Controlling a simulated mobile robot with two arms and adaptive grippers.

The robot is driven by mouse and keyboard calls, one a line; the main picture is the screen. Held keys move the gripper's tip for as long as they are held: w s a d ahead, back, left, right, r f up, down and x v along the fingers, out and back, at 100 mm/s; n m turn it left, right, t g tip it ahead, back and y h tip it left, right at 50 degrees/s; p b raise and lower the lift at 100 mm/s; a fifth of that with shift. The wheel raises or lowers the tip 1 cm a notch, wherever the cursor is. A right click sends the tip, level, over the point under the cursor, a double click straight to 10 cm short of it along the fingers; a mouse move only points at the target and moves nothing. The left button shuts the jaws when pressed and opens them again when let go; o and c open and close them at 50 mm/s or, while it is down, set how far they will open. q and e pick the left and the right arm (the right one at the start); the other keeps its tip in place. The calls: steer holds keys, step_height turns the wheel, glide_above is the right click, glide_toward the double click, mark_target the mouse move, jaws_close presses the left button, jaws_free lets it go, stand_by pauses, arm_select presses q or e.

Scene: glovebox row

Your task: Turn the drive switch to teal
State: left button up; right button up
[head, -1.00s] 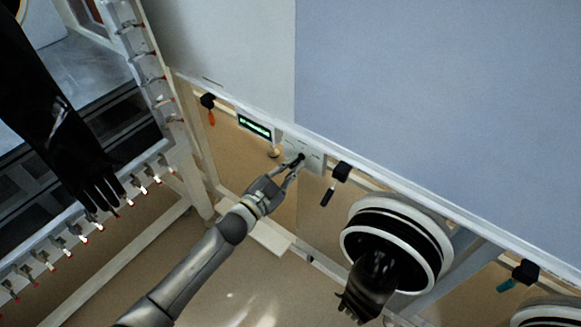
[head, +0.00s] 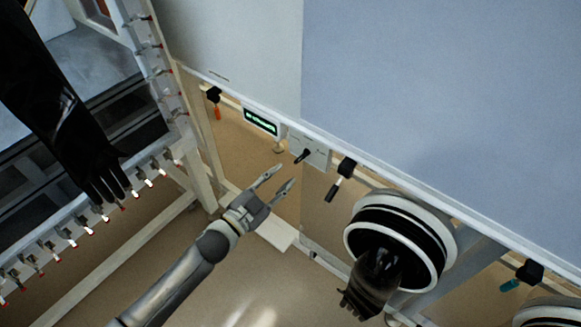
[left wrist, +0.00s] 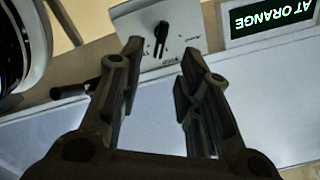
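The drive switch is a black knob (head: 303,156) on a pale plate (head: 318,151), mounted on the rail under the panel. In the left wrist view the knob (left wrist: 161,39) stands ahead of the fingers, its lever roughly upright in the picture, with small lettering around it too blurred to read. My left gripper (head: 281,174) is open and empty, below the plate and apart from the knob. Its two fingers (left wrist: 161,58) also show in the left wrist view. A small display (head: 261,122) beside the switch reads "AT ORANGE" in the left wrist view (left wrist: 271,17). My right gripper is out of view.
Black clamps with an orange handle (head: 217,112), a black handle (head: 333,191) and a teal handle (head: 510,285) hang along the rail. A glove port (head: 437,262) with a dangling black glove is right of the switch. Another black glove (head: 62,115) hangs at left.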

arm_select(q)
steer(key=shift+v, duration=2.45)
